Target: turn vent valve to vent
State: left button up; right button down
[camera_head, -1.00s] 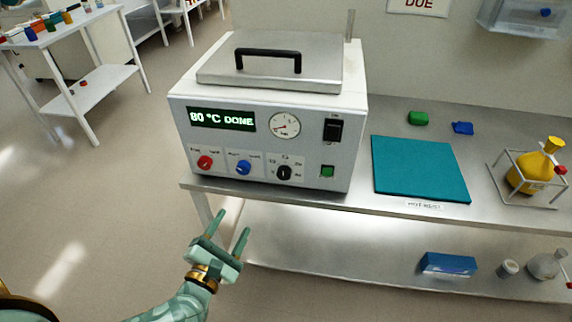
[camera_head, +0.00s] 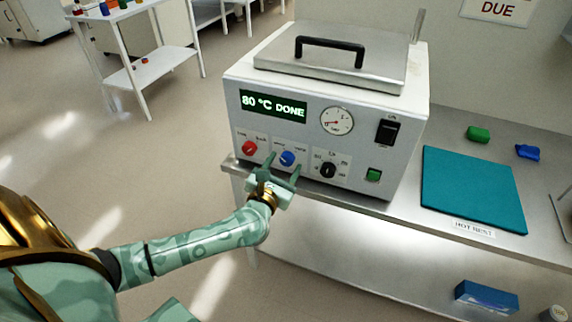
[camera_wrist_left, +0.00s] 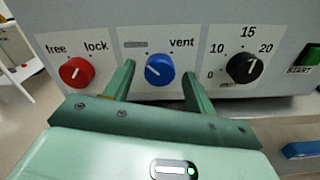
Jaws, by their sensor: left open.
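The vent valve is a blue knob (camera_head: 287,158) on the front panel of a white heated unit (camera_head: 300,120). In the left wrist view, the knob (camera_wrist_left: 159,70) shows a white mark that seems to point up and left, away from the word "vent". My left gripper (camera_head: 283,170) is open in front of the panel. In the wrist view its fingers (camera_wrist_left: 158,82) stand one on each side of the knob, with gaps to it. I cannot tell how far the tips are from the panel. My right gripper is not in view.
A red free/lock knob (camera_wrist_left: 76,72) is left of the blue knob and a black dial (camera_wrist_left: 244,68) is right of it. A green START button (camera_head: 373,175) is farther right. A teal mat (camera_head: 473,190) lies on the bench. The display reads "80 °C DONE".

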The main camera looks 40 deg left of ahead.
pick_arm(q)
jog(key=shift+w+a, duration=0.2)
jog(key=shift+w, duration=0.5)
jog(key=c, duration=1)
